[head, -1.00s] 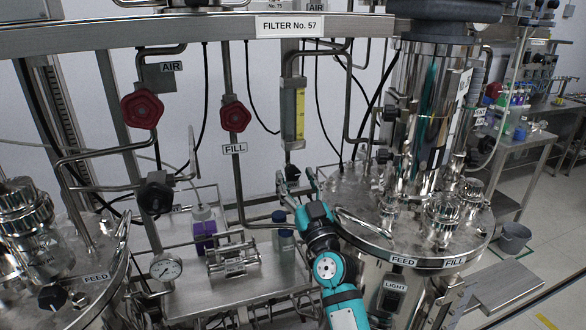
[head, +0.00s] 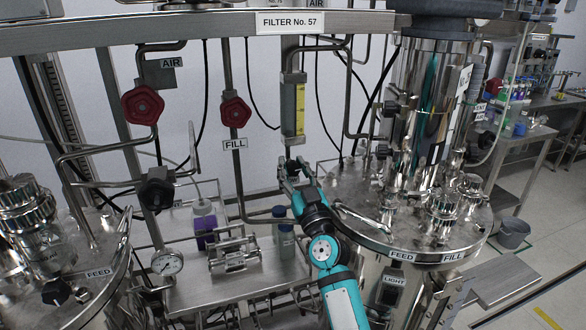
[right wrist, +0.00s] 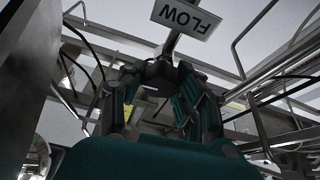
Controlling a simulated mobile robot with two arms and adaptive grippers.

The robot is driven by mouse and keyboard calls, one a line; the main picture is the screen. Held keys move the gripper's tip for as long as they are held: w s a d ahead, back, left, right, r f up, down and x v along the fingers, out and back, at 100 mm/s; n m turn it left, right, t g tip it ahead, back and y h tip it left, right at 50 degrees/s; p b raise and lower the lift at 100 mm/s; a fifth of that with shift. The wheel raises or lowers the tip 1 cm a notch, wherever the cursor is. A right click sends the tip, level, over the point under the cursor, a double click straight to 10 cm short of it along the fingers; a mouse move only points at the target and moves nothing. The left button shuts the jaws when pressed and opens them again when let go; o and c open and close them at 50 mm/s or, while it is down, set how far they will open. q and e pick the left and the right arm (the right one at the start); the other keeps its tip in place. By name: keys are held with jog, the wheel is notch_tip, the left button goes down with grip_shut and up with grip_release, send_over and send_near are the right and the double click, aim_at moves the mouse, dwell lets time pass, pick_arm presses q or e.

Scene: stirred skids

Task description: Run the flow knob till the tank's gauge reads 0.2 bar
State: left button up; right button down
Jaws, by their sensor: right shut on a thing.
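The flow knob (head: 291,167) is a small dark knob at the foot of the flow meter (head: 299,110) with a yellow scale. My right gripper (head: 289,175) is at the knob from below, its fingers around it. In the right wrist view the dark knob (right wrist: 160,72) sits between the fingertips of my right gripper (right wrist: 158,80), under an upside-down FLOW label (right wrist: 186,17). The fingers hide part of the knob. A round white dial gauge (head: 167,263) is at the lower left; its needle is too small to read. My left gripper is not in view.
Red valve handwheels (head: 142,104) are on the pipes to the left. A steel tank lid (head: 430,235) with FEED and FILL labels is close to the right of my arm. Bottles and a steel fitting stand on the shelf (head: 235,290) to the left.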

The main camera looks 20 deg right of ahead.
jog(key=shift+m+h+p, duration=0.45)
jog(key=shift+m+h, duration=0.15)
jog(key=shift+m, duration=0.4)
jog(key=c, duration=0.9)
grip_release()
jog(key=shift+v, duration=2.45)
jog(key=s, duration=1.2)
jog(key=shift+s+d, duration=0.1)
